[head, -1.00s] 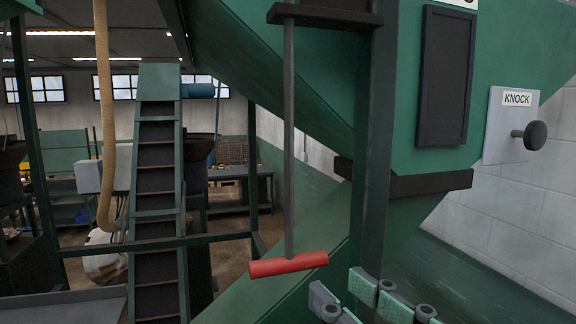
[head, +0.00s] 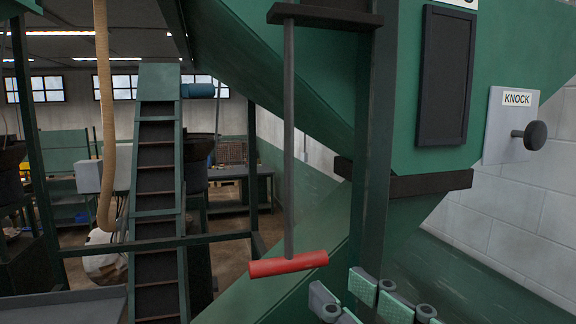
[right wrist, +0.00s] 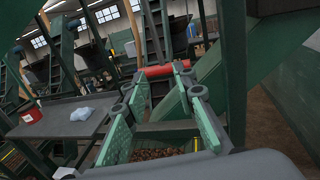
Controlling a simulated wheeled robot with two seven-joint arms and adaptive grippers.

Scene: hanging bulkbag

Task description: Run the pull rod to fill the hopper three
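The pull rod (head: 289,140) is a thin grey bar hanging from a dark bracket, with a red cross handle (head: 288,264) at its lower end. The handle hangs level. My right gripper (head: 365,298) is open, below and right of the handle in the head view, and looks empty. In the right wrist view the red handle (right wrist: 158,70) shows between and just beyond the open fingertips; I cannot tell if they touch it. The green hopper body (head: 420,200) stands behind and right of the rod. My left gripper is not in view.
A dark green post (head: 372,160) stands right of the rod. A grey KNOCK plate with a round black knob (head: 534,135) is at right. The right wrist view shows brown pieces (right wrist: 155,154) below the gripper and a side table (right wrist: 65,118) at left.

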